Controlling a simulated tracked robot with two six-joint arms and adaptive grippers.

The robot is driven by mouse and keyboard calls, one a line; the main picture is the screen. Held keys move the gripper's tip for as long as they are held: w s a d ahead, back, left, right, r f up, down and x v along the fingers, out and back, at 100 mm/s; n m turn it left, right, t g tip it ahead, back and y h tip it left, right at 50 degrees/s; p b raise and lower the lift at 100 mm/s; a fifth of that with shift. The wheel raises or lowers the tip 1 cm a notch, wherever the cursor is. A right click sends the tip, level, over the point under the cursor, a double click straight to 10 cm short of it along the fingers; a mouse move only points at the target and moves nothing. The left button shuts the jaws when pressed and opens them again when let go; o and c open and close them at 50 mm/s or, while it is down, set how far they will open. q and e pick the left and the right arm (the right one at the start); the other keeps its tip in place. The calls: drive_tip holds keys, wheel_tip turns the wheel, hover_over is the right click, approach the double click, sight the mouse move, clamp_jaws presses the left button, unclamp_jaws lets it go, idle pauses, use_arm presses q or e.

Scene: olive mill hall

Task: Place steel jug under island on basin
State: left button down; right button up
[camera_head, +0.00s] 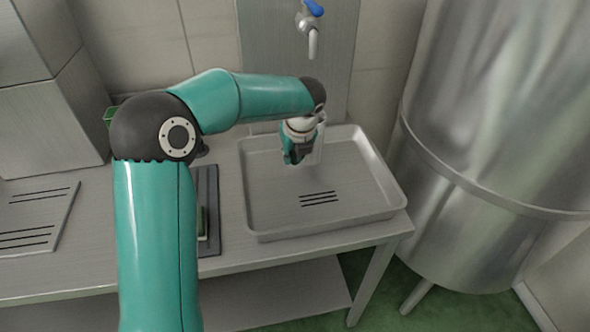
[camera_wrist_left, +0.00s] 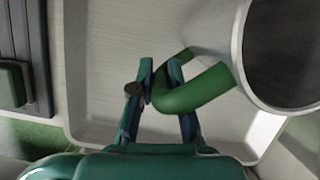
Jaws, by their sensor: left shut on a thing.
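My left gripper (camera_head: 296,150) reaches over the back part of the steel basin (camera_head: 374,213). In the left wrist view the left gripper (camera_wrist_left: 163,70) is shut on the green handle (camera_wrist_left: 203,90) of the steel jug (camera_wrist_left: 233,38). The jug's wide round mouth faces the camera, and its inside is dark. In the head view the jug (camera_head: 319,145) is mostly hidden behind the gripper and wrist. I cannot tell whether its base touches the basin floor. My right gripper is not in view.
A tap (camera_head: 312,40) with a blue lever is on the wall panel above the basin. A large steel tank (camera_head: 480,130) stands at the right. A dark slatted tray (camera_head: 208,185) lies left of the basin. The basin's front part is clear.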

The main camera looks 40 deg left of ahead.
sight(294, 165)
use_arm(q)
wheel_tip(294, 165, down, 5)
drive_tip(key=shift+r, duration=0.1)
drive_tip(key=c, duration=1.1)
unclamp_jaws()
drive_tip(key=shift+c, duration=0.2)
drive_tip(key=v, duration=1.2)
